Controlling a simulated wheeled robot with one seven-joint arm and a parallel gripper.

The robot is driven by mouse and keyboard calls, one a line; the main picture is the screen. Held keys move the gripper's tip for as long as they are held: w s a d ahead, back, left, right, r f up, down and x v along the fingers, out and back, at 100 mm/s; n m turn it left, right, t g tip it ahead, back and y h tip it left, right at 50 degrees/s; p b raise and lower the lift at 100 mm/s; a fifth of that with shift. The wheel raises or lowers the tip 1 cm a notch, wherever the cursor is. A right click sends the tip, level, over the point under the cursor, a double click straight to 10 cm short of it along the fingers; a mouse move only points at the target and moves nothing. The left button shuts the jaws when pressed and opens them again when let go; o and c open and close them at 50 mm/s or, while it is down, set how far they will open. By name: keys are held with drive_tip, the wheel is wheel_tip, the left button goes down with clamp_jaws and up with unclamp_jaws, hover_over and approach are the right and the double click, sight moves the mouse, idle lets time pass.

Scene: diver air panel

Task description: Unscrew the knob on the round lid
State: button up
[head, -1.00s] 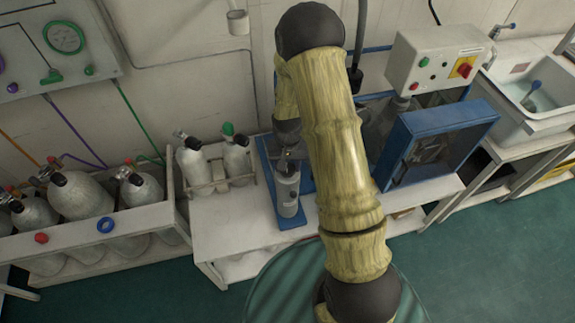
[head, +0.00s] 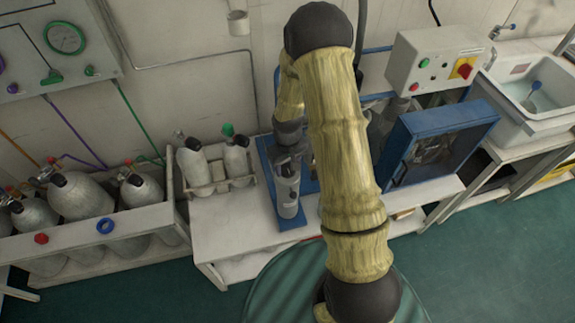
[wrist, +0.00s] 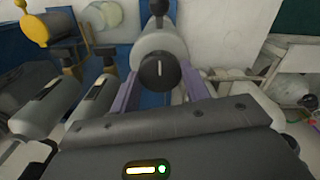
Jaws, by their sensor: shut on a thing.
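In the wrist view, a black round knob (wrist: 160,70) with a white line on it faces the camera. It sits at the near end of a pale grey rounded body, which I take to be the round lid (wrist: 161,45). My gripper (wrist: 160,85) has its two purple fingers on either side of the knob and is shut on it. The exact finger contact is hard to see. In the head view, my gripper (head: 289,150) is over a grey cylinder (head: 287,195) on a blue stand (head: 291,224); the knob is hidden there.
Two small cylinders (head: 193,163) stand in a rack to the left on the white bench (head: 235,247). Larger cylinders (head: 80,197) stand farther left. A blue-framed box (head: 440,140) and a grey control box (head: 436,62) are close on the right, with a sink (head: 530,95) beyond.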

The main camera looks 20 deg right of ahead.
sight(287, 168)
drive_tip(key=shift+w, duration=0.1)
drive_tip(key=o, duration=1)
wheel_tip(287, 168, up, 18)
drive_tip(key=shift+f+b, duration=0.25)
drive_tip(key=shift+b, duration=0.2)
drive_tip(key=s+r+m+t, duration=0.1)
drive_tip(key=s, duration=0.4)
drive_tip(key=s+r, duration=0.1)
drive_tip(key=s, duration=0.3)
drive_tip(key=s+r+m+t+p, duration=0.1)
drive_tip(key=s, duration=0.4)
drive_tip(key=shift+s+r+m+t, duration=0.15)
drive_tip(key=shift+s+m+t, duration=0.15)
